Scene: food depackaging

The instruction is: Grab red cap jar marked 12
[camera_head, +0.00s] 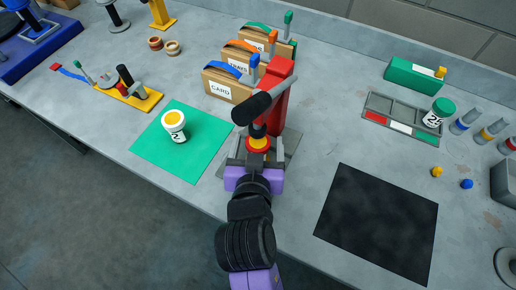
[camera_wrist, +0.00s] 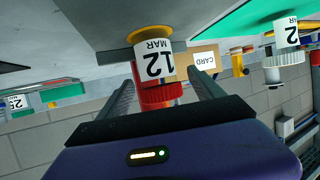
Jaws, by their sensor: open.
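The red cap jar marked 12 (camera_wrist: 153,62) stands upright at the red press. In the wrist view, which is upside down, its label reads "12 MAR" and its red cap (camera_wrist: 160,96) is nearest my gripper. In the head view, the red cap with a yellow top (camera_head: 258,143) shows, and the jar's body is largely hidden. My gripper (camera_wrist: 166,92) is open, its fingers on either side of the jar with gaps visible beside it. I cannot tell how far the fingertips reach along the jar.
The red press (camera_head: 278,100) with its black handle (camera_head: 252,107) rises close beside the jar. Jar 2 (camera_head: 174,126) stands on a green mat (camera_head: 205,150). A black mat (camera_head: 380,220) is bare.

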